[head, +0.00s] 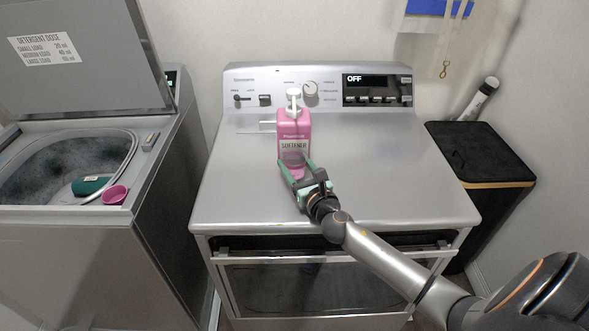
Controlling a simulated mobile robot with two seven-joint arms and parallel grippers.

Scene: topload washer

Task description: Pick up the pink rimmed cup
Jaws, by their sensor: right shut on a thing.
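A small pink cup (115,195) with a pink rim sits at the front right of the open washer (150,200) on the left. A pink softener bottle (294,125) with a white pump top stands upright on the grey metal top at the centre. My right gripper (298,168) is at the bottle's lower front, a finger at each side, shut on it. The fingers cover part of its base. The pink cup is well to the left of this gripper and apart from it. My left gripper is not in view.
A teal object (91,185) lies beside the pink cup. The washer lid (70,60) is raised. The grey machine top (400,190) is clear around the bottle. A black bin (480,155) stands at the right, with a white cylinder (480,97) behind it.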

